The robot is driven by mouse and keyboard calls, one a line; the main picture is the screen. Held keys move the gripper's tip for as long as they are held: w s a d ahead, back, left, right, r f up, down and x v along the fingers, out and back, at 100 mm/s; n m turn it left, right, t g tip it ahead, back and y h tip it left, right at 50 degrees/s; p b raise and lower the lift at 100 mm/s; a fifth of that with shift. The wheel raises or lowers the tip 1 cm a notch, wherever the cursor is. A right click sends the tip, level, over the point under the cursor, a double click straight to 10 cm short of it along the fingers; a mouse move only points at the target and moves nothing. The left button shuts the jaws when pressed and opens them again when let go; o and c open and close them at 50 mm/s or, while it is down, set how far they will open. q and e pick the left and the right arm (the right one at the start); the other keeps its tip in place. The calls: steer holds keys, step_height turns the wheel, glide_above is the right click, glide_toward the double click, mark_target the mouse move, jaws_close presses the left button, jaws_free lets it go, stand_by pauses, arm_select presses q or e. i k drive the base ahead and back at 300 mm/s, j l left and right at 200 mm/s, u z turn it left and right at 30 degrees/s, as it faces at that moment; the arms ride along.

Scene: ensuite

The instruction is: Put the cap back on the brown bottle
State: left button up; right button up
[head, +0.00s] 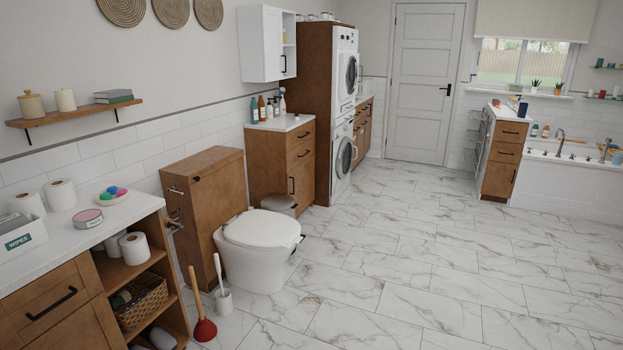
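In the head view, a brown bottle (262,108) stands among several bottles on the white top of a wooden cabinet (282,160) beyond the toilet. A teal bottle (254,111) is to its left and a white spray bottle (282,101) is to its right. The bottles are small and far off, so I cannot tell whether the brown one is open at the top. I cannot make out a loose cap. Neither of my grippers shows in this view.
The toilet (258,243) stands left of centre, with a plunger (204,328) and a brush (223,298) on the floor beside it. A low shelf unit (150,225) fills the lower left. A bathtub (565,185) is at the far right. The marble floor (430,260) is clear.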

mark_target(261, 104)
steer(key=i, duration=2.2)
steer(key=i+u, duration=0.1)
steer(key=i, duration=0.65)
steer(key=i+l, duration=0.15)
steer(key=i, duration=0.6)
steer(key=i+l+u, duration=0.15)
steer(key=i, duration=0.6)
steer(key=i+l+u, duration=0.1)
steer(key=l, duration=0.25)
steer(key=i+l+u, duration=0.15)
steer(key=l, duration=0.25)
steer(key=i+l+u, duration=0.1)
steer(key=l, duration=0.3)
steer(key=i+l+u, duration=0.15)
steer(key=l, duration=0.3)
steer(key=i+l+u, duration=0.1)
steer(key=l, duration=0.3)
steer(key=i+l+u, duration=0.4)
steer(key=i+l, duration=0.25)
steer(key=i, duration=0.15)
steer(key=i+l+u, duration=0.4)
steer(key=i+l, duration=0.25)
steer(key=l, duration=0.25)
steer(key=i+l, duration=0.1)
steer(key=i, duration=0.15)
